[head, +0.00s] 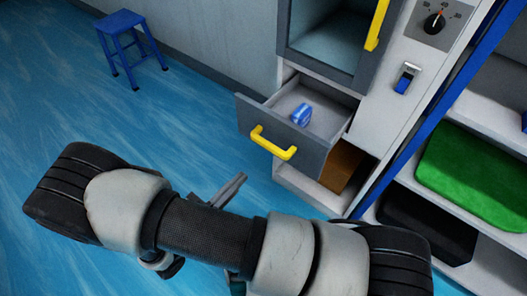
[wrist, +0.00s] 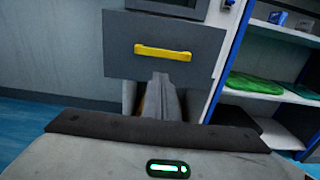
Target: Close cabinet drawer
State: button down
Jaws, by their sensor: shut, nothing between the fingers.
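The cabinet drawer (head: 284,130) is pulled out, with a dark grey front and a yellow handle (head: 273,142). A small blue object (head: 301,115) lies inside it. In the wrist view the drawer front (wrist: 203,47) faces me, with its yellow handle (wrist: 163,52) near the top middle. My gripper (head: 239,177) is shut and empty, left of and below the drawer in the head view. In the wrist view my gripper (wrist: 160,78) points at the lower part of the drawer front, below the handle. Whether it touches the front cannot be told.
An open compartment with a brown inside (head: 343,166) lies under the drawer. A glass-fronted compartment (head: 335,45) sits above. Shelves with a green item (head: 475,175) and a black item (head: 428,226) stand right. A blue stool (head: 128,45) stands far left on open floor.

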aim_at(307, 108)
jog(key=b+x, duration=0.1)
jog(key=x, duration=1.3)
jog(key=shift+b, duration=0.3)
jog(key=shift+s, duration=0.1)
jog(key=x, duration=1.9)
jog(key=shift+w+d, duration=0.2)
jog(key=shift+w+d+r, duration=0.15)
jog(key=shift+w+d, duration=0.1)
jog(key=shift+w, duration=0.15)
jog(key=shift+w+r, duration=0.1)
